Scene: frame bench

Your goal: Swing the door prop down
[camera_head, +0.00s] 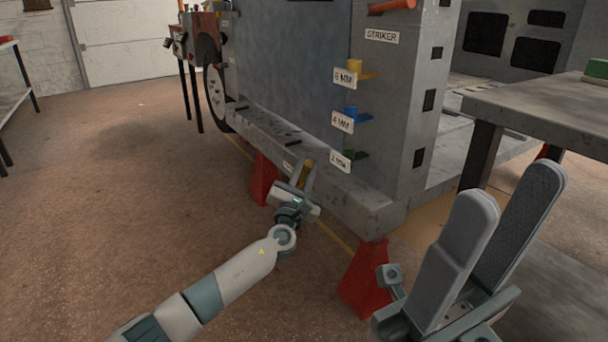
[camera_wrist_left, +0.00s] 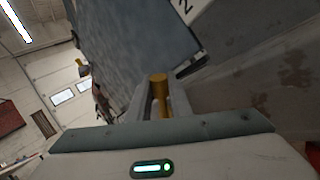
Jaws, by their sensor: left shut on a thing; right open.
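A yellow-brown upright peg (camera_head: 308,165), which looks like the grip of the door prop, stands at the sill under the blue-grey door panel (camera_head: 290,70). My left gripper (camera_head: 304,176) is shut on it. In the left wrist view the peg (camera_wrist_left: 158,92) shows between the two fingers (camera_wrist_left: 159,98), its round top rising just above them. The rest of the prop is hidden or cannot be told from the sill. My right gripper (camera_head: 512,205) is open and empty at the lower right, well away from the door.
The grey sill (camera_head: 365,203) rests on red stands (camera_head: 366,280). Yellow, blue (camera_head: 358,114) and green tabs with white labels stick out from the striker post (camera_head: 405,90). A grey table (camera_head: 545,112) stands at the right. The floor at the left is clear.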

